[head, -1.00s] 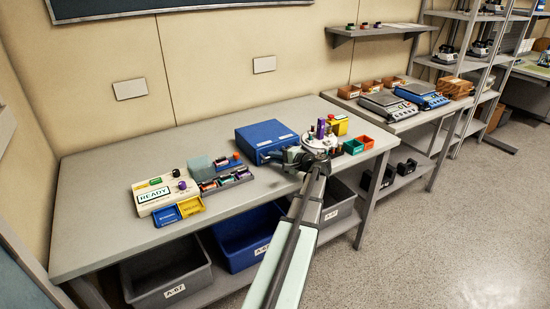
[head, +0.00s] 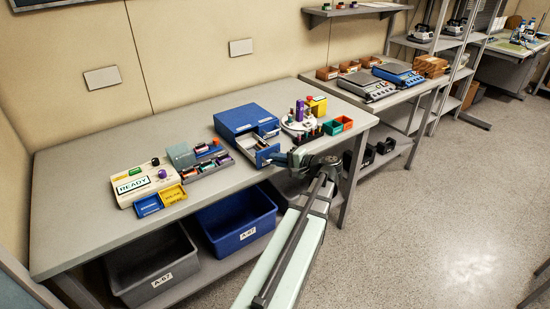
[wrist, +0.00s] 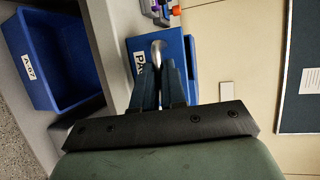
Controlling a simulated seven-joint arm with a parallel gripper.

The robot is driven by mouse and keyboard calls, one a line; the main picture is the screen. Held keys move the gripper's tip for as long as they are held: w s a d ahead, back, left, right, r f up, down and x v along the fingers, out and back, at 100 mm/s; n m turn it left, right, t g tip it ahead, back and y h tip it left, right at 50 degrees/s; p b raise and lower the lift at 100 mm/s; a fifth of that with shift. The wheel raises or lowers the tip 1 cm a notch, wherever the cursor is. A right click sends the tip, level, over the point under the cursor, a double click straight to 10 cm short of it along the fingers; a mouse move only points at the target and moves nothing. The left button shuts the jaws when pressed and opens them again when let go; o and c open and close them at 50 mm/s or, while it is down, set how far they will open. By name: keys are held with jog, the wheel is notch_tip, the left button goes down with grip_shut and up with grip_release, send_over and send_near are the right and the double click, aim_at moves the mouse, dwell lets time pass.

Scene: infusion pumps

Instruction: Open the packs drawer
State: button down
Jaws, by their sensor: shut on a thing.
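The blue drawer unit (head: 240,116) stands near the back right of the bench. Its packs drawer (head: 244,149) is pulled out toward the bench's front edge, and pale items show inside. The wrist view shows the drawer's blue front (wrist: 176,45) with a partly hidden label starting "PA" and a rounded metal handle (wrist: 158,48). My gripper (head: 277,158) is at the drawer front. In the wrist view its dark fingers (wrist: 157,70) are shut on the handle. My gripper partly covers the drawer front and label.
A round white stand (head: 297,124) with bottles is close to the right of the drawer. A grey tray of packs (head: 210,167) and a READY box (head: 130,188) are to the left. Blue (head: 238,222) and grey bins (head: 150,265) sit below the bench.

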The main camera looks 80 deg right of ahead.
jog(key=shift+d, duration=0.1)
jog(key=c, duration=1.2)
grip_release()
jog(key=v, duration=1.3)
jog(key=shift+s+a, duration=0.25)
jog(key=shift+s, duration=0.1)
